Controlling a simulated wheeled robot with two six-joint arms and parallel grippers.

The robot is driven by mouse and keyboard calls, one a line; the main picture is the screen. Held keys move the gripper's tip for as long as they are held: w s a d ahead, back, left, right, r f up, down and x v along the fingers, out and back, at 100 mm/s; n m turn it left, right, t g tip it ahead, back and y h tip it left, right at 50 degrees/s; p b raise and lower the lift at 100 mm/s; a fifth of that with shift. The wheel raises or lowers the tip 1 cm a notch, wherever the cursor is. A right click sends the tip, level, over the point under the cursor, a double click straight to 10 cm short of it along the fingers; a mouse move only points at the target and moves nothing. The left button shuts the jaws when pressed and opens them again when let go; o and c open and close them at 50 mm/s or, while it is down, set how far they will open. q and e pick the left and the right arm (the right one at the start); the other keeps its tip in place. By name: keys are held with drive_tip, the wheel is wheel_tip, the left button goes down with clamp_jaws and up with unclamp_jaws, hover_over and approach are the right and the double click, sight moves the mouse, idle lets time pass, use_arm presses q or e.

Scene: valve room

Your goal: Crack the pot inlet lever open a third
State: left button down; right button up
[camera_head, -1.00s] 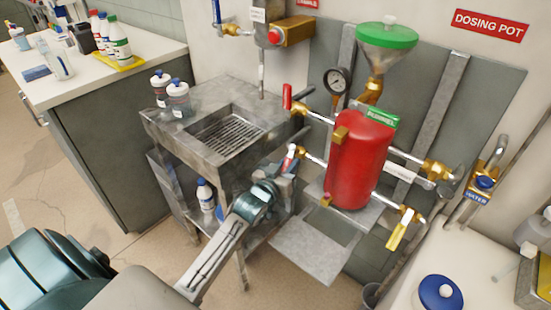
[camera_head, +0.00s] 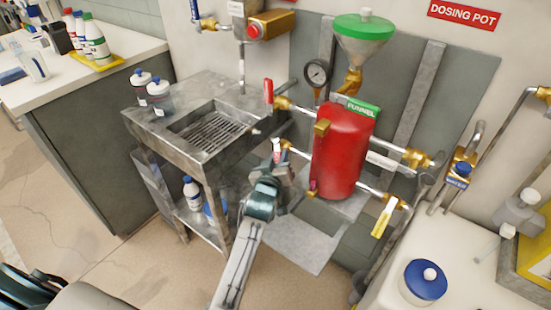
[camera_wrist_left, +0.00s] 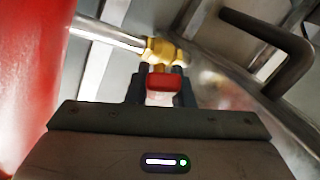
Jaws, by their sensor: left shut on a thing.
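The red dosing pot (camera_head: 343,150) stands against a grey panel, with a green funnel (camera_head: 362,38) above it. My left gripper (camera_head: 276,163) is at the lower left pipe of the pot, shut on a lever with a red and white handle (camera_head: 277,149). In the left wrist view the red handle end (camera_wrist_left: 163,82) sits between the two dark fingers, in front of a brass valve (camera_wrist_left: 162,50). The fingers hide part of the lever. Another red lever (camera_head: 268,91) stands upright on the upper left pipe. My right gripper is not in view.
A metal sink stand (camera_head: 165,128) with bottles is left of the gripper. Yellow (camera_head: 384,217) and grey levers are on the pot's right pipes. A pressure gauge (camera_head: 317,73) is above the pot. A white counter (camera_head: 395,280) with a blue-lidded jar is at lower right.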

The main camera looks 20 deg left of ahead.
use_arm(q)
drive_tip(key=c, duration=1.3)
unclamp_jaws()
drive_tip(key=shift+o, duration=0.2)
drive_tip(key=s+d, duration=0.1)
drive_tip(key=s, duration=0.9)
drive_tip(key=shift+s+d+r, duration=0.15)
drive_tip(key=shift+s+r, duration=0.2)
drive_tip(key=shift+r, duration=0.1)
